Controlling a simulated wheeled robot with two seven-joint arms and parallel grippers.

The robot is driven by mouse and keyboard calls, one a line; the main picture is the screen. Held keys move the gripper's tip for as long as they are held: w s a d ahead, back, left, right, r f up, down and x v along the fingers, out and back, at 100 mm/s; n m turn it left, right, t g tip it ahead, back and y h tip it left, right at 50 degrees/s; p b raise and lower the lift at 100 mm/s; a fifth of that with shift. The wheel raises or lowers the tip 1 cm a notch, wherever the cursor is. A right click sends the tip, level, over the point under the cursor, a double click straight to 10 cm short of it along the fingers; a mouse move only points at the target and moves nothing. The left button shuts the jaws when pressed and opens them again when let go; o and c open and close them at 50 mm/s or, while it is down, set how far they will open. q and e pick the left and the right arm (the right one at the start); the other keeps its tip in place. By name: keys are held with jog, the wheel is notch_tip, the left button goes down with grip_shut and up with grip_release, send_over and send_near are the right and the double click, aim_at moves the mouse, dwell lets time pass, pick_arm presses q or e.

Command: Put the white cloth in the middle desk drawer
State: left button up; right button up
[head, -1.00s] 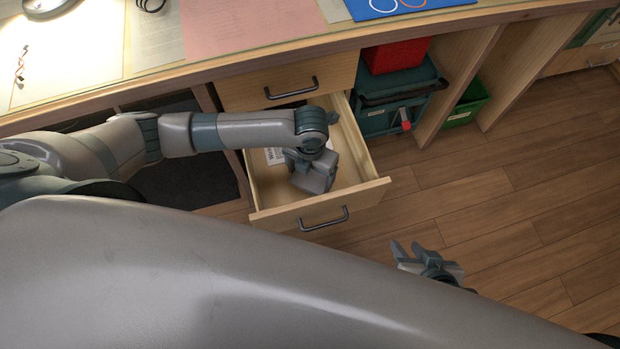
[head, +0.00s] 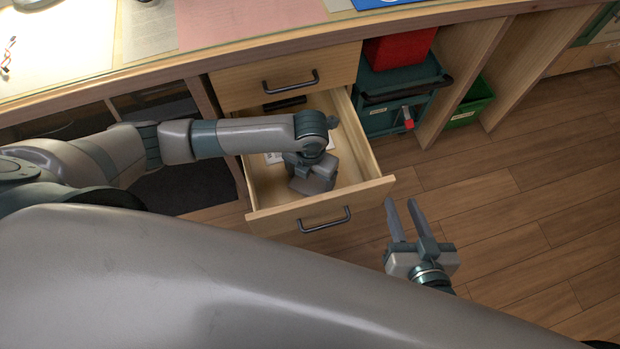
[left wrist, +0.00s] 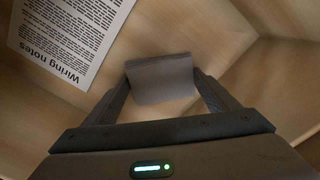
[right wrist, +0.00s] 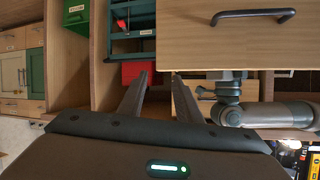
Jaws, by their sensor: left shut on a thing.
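The drawer below the top one (head: 275,205) is pulled open under the desk. My left gripper (head: 312,185) reaches down inside it, its fingers mostly hidden by its own body in the head view. In the left wrist view the white cloth (left wrist: 160,78), greyish in shadow, is between the left fingertips, which are shut on it. It is over the drawer's wooden floor; I cannot tell if it touches. My right gripper (head: 405,205) is open and empty, in front of the drawer's right corner. It also shows open in the right wrist view (right wrist: 157,85).
A printed "Wiring notes" sheet (left wrist: 75,35) lies in the drawer. The top drawer (head: 240,82) is shut. Right of the drawers are a teal toolbox (head: 385,118), a red box (head: 400,48) and a green bin (head: 470,105). The wooden floor (head: 510,210) at right is clear.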

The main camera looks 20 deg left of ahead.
aim_at(310, 182)
pick_arm(q)
jog(key=shift+f, duration=0.15)
jog(key=o, duration=1)
jog(key=shift+r+p, duration=0.35)
jog(key=shift+r, duration=0.15)
notch_tip(310, 182, up, 2)
jog(key=shift+r+p, duration=0.1)
jog(key=shift+p, duration=1.15)
notch_tip(310, 182, up, 5)
jog(key=p, duration=0.5)
jog(key=shift+p, duration=0.3)
pick_arm(e)
jog(key=s+d+f+g+h, duration=0.4)
jog(key=s+d+f+g, duration=0.2)
jog(key=s+d+g, duration=0.35)
pick_arm(q)
jog(key=shift+r+p, duration=2.05)
jog(key=shift+p, duration=0.3)
pick_arm(e)
notch_tip(310, 182, down, 13)
jog(key=d, duration=0.2)
jog(key=shift+m+h, duration=0.3)
